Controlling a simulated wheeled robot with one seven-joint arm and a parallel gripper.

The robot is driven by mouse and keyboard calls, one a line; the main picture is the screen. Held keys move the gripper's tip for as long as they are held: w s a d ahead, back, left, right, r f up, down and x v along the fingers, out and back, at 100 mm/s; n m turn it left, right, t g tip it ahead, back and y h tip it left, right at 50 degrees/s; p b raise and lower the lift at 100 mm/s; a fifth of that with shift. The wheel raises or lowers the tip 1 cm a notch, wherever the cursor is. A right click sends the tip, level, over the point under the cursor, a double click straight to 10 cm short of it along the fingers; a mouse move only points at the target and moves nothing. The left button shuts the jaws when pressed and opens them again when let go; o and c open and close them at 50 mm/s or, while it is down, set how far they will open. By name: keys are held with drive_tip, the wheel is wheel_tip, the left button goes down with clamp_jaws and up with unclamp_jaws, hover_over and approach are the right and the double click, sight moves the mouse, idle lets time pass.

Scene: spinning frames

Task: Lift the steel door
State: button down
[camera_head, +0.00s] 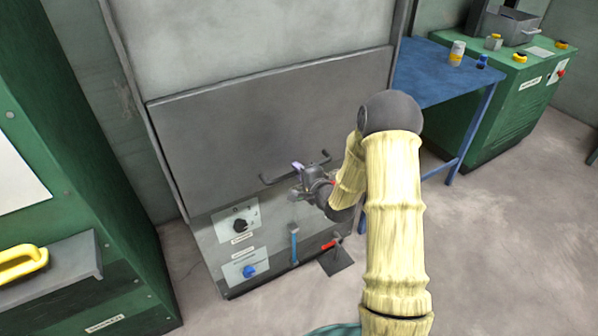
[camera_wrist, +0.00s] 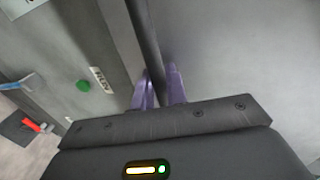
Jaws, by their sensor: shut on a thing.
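The steel door (camera_head: 270,115) is a wide grey panel on the front of the upright machine in the head view. It also fills the right of the wrist view (camera_wrist: 240,50). A dark bar handle (camera_head: 275,178) runs along its lower part. My gripper (camera_head: 300,168) is at the handle. In the wrist view the handle (camera_wrist: 147,40) passes between the two purple fingers of my gripper (camera_wrist: 159,90), which are shut on it.
A blue table (camera_head: 430,75) stands at the right. A green cabinet (camera_head: 60,150) stands close at the left. The floor at right is clear.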

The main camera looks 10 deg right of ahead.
wheel_tip(320, 180, up, 35)
drive_tip(key=p, duration=2.3)
drive_tip(key=shift+p, duration=0.4)
drive_tip(key=c, duration=1.5)
unclamp_jaws()
drive_tip(key=b+v, duration=0.7)
drive_tip(key=v, duration=1)
drive_tip(key=shift+s, duration=0.25)
